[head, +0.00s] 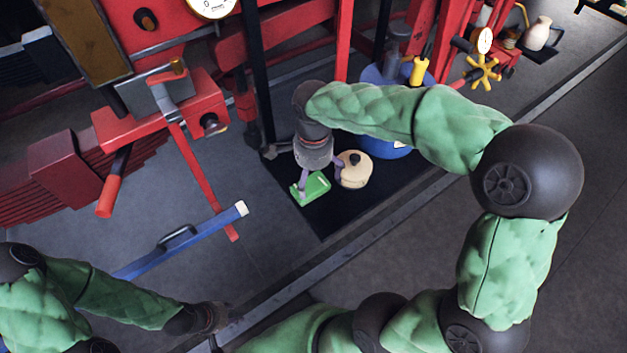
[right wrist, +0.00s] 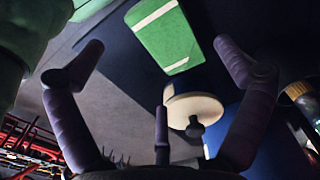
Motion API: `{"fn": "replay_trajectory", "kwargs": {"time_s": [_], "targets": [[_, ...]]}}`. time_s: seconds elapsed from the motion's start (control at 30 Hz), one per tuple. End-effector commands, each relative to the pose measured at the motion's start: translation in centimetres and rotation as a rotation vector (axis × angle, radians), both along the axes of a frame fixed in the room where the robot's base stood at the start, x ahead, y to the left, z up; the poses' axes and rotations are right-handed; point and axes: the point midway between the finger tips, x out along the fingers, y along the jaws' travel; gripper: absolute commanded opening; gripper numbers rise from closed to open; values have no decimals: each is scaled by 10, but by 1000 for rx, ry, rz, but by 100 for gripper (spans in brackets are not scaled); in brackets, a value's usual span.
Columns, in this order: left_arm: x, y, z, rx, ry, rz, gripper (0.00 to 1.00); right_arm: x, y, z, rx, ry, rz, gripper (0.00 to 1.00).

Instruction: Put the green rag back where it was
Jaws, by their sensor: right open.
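The green rag (head: 311,189), a flat green piece with pale stripes, lies on the black mat (head: 340,205) below my right gripper (head: 319,176). In the right wrist view the rag (right wrist: 168,38) shows beyond and between the spread fingers of the right gripper (right wrist: 160,60). The fingers are open, with nothing held between them. Whether a fingertip touches the rag I cannot tell. My left gripper (head: 212,318) is low in the head view, over the floor and far from the rag. Its fingers are too dark to read.
A cream round-lidded container (head: 355,168) stands right beside the right gripper. A blue drum (head: 385,140) is behind it. Red machinery (head: 180,110) with a long lever fills the back left. A blue level-like bar (head: 185,240) lies left of the mat. The floor at lower right is clear.

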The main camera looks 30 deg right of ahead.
Motion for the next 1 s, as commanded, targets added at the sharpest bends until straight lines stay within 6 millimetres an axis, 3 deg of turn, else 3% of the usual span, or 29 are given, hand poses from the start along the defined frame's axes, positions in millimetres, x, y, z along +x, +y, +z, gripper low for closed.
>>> {"fn": "replay_trajectory", "kwargs": {"time_s": [0.03,0.2,0.4,0.83,1.0], "targets": [[0,0,7,0,0,0,40,1,0,15,0,-4,0,100],[0,0,17,0,0,0,40,0,1,45,1,-3,1,100],[0,0,22,0,0,0,40,0,0,65,0,-1,0,100],[0,0,23,0,0,0,40,0,0,68,1,1,1,100],[0,0,23,0,0,0,40,3,5,58,10,5,33,100]]}}
